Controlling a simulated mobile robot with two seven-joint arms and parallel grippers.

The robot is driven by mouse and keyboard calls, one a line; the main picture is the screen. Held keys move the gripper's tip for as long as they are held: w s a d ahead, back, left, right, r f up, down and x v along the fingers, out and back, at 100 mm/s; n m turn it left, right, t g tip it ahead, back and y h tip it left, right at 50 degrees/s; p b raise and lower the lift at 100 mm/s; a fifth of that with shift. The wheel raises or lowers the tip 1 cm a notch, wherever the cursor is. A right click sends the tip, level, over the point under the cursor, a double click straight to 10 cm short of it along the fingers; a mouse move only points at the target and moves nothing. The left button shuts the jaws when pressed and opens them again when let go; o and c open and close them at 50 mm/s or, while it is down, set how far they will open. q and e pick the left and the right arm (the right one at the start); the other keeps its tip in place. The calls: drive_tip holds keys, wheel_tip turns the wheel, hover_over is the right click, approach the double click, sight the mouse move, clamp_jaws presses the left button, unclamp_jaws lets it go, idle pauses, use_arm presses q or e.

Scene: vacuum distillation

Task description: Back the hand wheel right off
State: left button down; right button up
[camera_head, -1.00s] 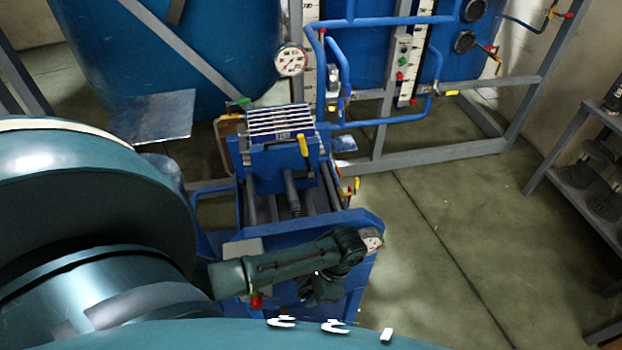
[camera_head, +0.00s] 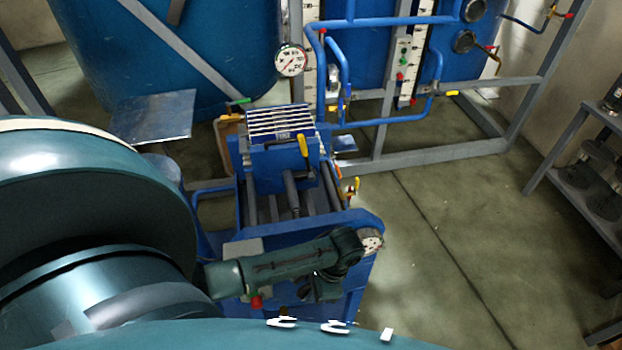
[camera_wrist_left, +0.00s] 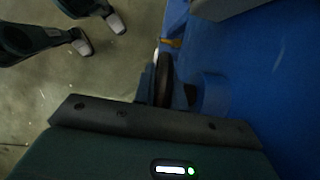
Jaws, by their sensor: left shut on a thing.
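The blue press (camera_head: 310,228) stands in the middle of the head view, with a pack of pale plates and a dark screw spindle (camera_head: 292,190) running towards its front. My left gripper (camera_head: 325,286) is at the front of the press, at the end of the dark green arm. The arm hides most of the press front, and I cannot make out the hand wheel there. In the left wrist view a dark curved rim, seen edge-on, appears to be the hand wheel (camera_wrist_left: 164,76). It sits between the fingers of my left gripper (camera_wrist_left: 166,92), which is shut on it.
A grey frame (camera_head: 430,152) with blue pipes stands behind, and a shelf (camera_head: 590,185) at right. The floor between is clear.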

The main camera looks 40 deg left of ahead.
use_arm(q)
drive_tip(key=t+h, duration=0.2)
drive_tip(key=t, duration=0.1)
drive_tip(key=shift+f+h, duration=0.1)
drive_tip(key=shift+h, duration=0.2)
drive_tip(key=shift+f+t+h, duration=0.1)
drive_tip(key=shift+t+h, duration=0.8)
drive_tip(key=shift+t, duration=0.1)
drive_tip(key=c, duration=1.4)
unclamp_jaws()
drive_tip(key=shift+c, duration=0.2)
drive_tip(key=v, duration=1.2)
drive_tip(key=shift+s+a, duration=0.1)
drive_tip(key=shift+s+r, duration=0.1)
drive_tip(key=shift+r, duration=0.45)
